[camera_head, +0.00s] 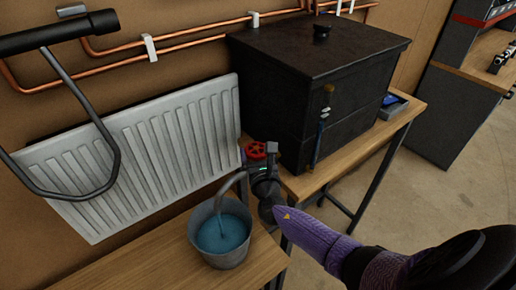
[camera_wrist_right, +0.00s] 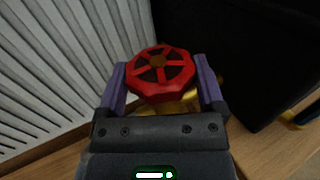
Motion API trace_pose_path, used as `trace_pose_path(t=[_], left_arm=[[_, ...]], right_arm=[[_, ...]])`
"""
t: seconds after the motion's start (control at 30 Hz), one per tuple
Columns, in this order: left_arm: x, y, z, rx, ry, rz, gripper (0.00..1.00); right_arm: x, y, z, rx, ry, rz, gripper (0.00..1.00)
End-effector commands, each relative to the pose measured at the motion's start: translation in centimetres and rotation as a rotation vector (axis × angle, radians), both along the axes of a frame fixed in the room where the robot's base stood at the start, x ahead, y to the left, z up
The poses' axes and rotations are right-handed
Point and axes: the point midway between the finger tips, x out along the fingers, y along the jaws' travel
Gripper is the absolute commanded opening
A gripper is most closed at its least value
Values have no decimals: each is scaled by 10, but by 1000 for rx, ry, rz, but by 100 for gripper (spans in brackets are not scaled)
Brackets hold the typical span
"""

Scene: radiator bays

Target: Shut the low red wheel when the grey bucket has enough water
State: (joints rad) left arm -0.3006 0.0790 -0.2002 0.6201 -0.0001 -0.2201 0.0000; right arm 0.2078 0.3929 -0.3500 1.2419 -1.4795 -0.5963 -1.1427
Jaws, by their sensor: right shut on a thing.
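The low red wheel (camera_head: 258,150) sits on a valve beside the radiator's right end. It fills the middle of the right wrist view (camera_wrist_right: 160,73). My right gripper (camera_wrist_right: 161,68) is shut on the wheel, with a purple finger on each side; in the head view its dark end (camera_head: 264,178) partly hides the valve. The grey bucket (camera_head: 203,249) stands upright on the wooden bench below. A grey spout (camera_head: 236,180) curves over it and a pale stream falls into it. Blue water (camera_head: 222,234) covers the bucket's inside, its surface below the rim. My left gripper is not visible.
A white radiator (camera_head: 160,150) hangs behind the bench (camera_head: 140,268). A large black box (camera_head: 315,90) stands right of the wheel on another bench. A dark bar with a bent loop (camera_head: 105,150) crosses the upper left. Copper pipes (camera_head: 190,38) run along the wall.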

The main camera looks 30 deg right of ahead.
Motion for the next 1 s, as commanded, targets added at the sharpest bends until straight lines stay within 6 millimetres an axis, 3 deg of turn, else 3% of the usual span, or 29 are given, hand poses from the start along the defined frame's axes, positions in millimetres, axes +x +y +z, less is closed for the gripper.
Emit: trace_pose_path(t=[0.17, 0.5, 1.0], left_arm=[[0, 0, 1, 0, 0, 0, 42], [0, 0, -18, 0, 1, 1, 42], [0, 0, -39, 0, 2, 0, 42]], right_arm=[[2, 3, -1, 5, 0, -164, 28], [3, 5, -3, 1, 0, -446, 28], [5, 5, -1, -2, 0, -649, 28]])
